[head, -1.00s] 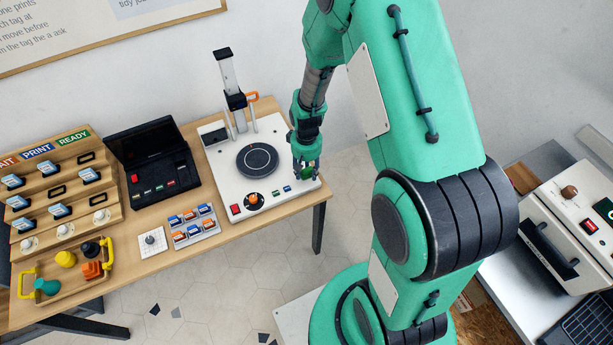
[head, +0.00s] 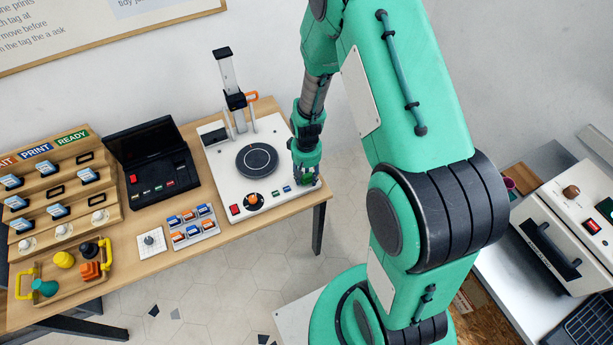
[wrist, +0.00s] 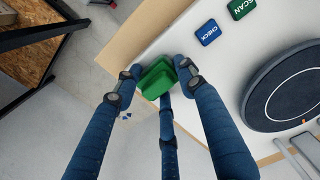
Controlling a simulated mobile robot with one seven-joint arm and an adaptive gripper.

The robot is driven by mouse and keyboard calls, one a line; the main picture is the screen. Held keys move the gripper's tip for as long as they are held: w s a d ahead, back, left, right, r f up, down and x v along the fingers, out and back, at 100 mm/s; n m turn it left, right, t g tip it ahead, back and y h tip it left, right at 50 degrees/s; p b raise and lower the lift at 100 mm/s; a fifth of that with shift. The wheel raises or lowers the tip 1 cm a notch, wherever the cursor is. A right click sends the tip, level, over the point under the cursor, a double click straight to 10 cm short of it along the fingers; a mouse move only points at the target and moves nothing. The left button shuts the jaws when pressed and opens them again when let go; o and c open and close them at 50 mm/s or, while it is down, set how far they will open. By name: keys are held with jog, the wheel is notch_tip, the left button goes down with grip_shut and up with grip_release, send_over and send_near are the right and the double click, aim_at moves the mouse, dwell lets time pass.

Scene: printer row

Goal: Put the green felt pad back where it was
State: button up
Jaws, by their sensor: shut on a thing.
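The green pad (wrist: 156,77) is between the fingers of my gripper (wrist: 157,80) in the wrist view, gripped at its sides. It looks like a small, thick, bright green block, somewhat tilted in the picture. In the head view my gripper (head: 306,172) is over the right front corner of the white machine (head: 218,160), and the pad is mostly hidden by the fingers. In the wrist view the pad overlaps the machine's edge. I cannot tell whether it touches the machine.
The machine has a dark round plate (head: 257,160), a red button (head: 235,210) and an orange knob (head: 253,201). Blue CHECK (wrist: 208,32) and green SCAN (wrist: 239,8) buttons are near the pad. A tray of orange and blue pieces (head: 193,226) lies left. Floor shows beyond the table edge.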

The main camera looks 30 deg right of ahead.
aim_at(306, 175)
jog(key=shift+f, duration=0.2)
jog(key=o, duration=1.1)
jog(key=shift+r, duration=0.2)
notch_tip(306, 175, up, 12)
jog(key=shift+r+p, duration=0.1)
jog(key=shift+p, duration=1)
